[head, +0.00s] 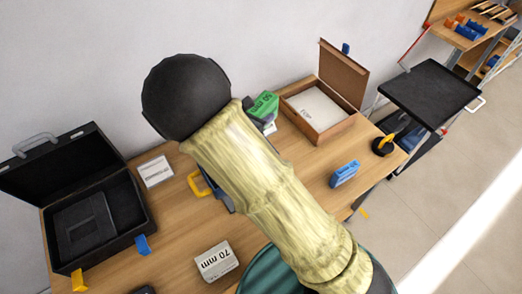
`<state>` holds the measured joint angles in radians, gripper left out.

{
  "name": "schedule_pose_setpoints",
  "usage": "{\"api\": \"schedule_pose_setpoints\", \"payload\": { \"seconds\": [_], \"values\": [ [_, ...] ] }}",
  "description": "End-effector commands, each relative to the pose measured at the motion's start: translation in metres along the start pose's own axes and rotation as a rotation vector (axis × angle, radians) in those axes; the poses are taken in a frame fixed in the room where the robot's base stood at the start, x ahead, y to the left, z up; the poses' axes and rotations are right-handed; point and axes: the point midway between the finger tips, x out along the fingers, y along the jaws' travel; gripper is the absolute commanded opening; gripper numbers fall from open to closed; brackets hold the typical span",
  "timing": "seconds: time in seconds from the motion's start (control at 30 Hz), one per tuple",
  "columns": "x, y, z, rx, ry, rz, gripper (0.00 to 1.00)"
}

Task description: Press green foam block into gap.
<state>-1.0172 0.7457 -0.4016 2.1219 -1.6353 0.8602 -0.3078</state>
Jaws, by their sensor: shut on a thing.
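The green foam block (264,103), marked with what looks like "50 mm", is near the back of the table, left of the open wooden box. My gripper (258,115) is mostly hidden behind my arm; a dark part of it shows against the block, and it is shut on the block. I cannot tell whether the block touches the table. The open black case (145,213) at the left holds a dark insert (84,226) with a recess-like outline. The wooden box (319,136) holds a pale pad (318,108). I cannot tell which opening is the gap.
A white "70 mm" block (217,262) lies at the table's front. A blue block (345,173) lies at the right, near a black and yellow round item (384,146). A white card (155,171) lies beside the case. A black tray table (428,95) stands at right.

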Motion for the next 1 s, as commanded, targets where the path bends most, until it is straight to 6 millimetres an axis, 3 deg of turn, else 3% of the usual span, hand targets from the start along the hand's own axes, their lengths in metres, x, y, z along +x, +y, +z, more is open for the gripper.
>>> {"api": "schedule_pose_setpoints", "payload": {
  "seconds": [0.4, 0.8, 1.0],
  "values": [
    [0.02, 0.0, -0.048, -0.004, 0.0, -0.001, 0.23],
    [0.022, 0.0, -0.054, -0.001, 0.0, 0.0, 0.23],
    [0.03, 0.0, -0.072, -0.005, 0.0, -0.002, 0.23]
  ]
}}
